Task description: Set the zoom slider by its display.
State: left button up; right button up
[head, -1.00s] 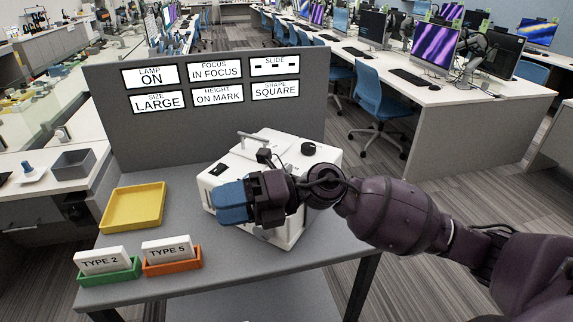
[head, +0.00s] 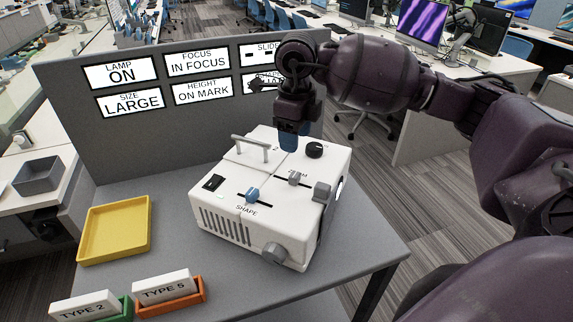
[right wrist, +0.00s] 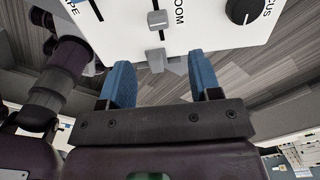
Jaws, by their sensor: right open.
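The white device (head: 262,205) stands on the grey table. Its zoom slider (head: 294,178) is a small grey knob in a slot on the top face; in the right wrist view the zoom slider (right wrist: 158,19) shows beside the partly visible word ZOOM. A blue-grey shape slider (head: 252,195) sits nearer the front. The display panel reads size LARGE (head: 134,102), lamp ON, focus IN FOCUS and height ON MARK; the shape reading is mostly hidden by my arm. My right gripper (head: 289,140) is above the device's back edge, open and empty, its blue fingers (right wrist: 164,85) apart from the slider.
A black focus knob (head: 314,150), a metal handle (head: 252,147), a grey side knob (head: 322,191) and a front knob (head: 274,253) stick out from the device. A yellow tray (head: 116,229) and TYPE 2 and TYPE 5 cards (head: 165,286) in holders are at left.

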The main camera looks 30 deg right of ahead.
aim_at(294, 174)
notch_tip(294, 174, down, 11)
jog(key=shift+s+r, duration=0.15)
dwell(0.4)
jog(key=shift+a, duration=0.1)
grip_shut()
